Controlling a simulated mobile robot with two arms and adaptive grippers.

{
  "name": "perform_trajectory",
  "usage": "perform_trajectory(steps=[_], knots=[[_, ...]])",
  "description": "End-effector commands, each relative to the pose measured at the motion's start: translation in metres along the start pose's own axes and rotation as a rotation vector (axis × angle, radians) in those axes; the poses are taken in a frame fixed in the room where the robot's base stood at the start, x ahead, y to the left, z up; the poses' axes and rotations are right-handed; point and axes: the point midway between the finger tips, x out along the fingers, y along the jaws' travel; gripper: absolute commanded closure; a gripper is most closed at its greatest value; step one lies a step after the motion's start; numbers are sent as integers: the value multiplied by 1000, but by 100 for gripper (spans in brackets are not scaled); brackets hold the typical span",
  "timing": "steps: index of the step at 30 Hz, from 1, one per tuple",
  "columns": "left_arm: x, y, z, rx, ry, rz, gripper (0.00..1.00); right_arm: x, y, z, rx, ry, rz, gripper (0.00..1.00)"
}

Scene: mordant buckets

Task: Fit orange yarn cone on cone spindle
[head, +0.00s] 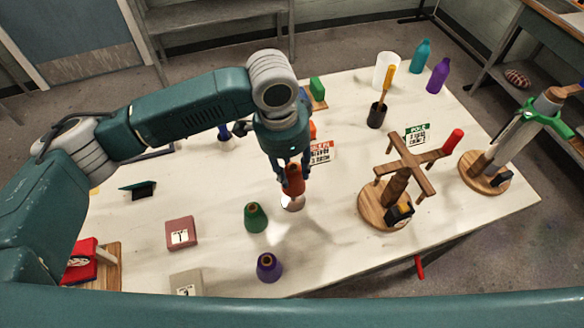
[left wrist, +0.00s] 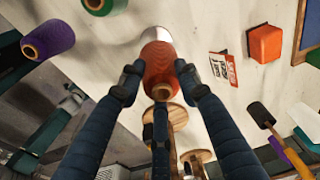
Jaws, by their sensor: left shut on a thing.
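The orange yarn cone (head: 293,181) is between the fingers of my left gripper (head: 293,172), which is shut on it. It looks upright, narrow end up. Any pin is hidden, and I cannot tell whether the cone touches the disc. My right gripper is not in view.
A green cone (head: 255,217) and a purple cone (head: 269,267) stand at the near left. A wooden cross-armed stand (head: 405,165) is to the right, with another wooden stand (head: 485,172) beyond. A red sign (head: 320,152) is close behind the gripper.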

Motion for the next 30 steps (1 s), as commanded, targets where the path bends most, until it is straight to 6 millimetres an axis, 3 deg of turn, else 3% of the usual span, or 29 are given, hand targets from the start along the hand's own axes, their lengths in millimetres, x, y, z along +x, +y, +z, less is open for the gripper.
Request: perform_trajectory(steps=[16,30], knots=[[14,0,2,0,-1,1,94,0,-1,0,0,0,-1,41],[15,0,2,0,0,0,94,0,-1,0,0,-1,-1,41]])
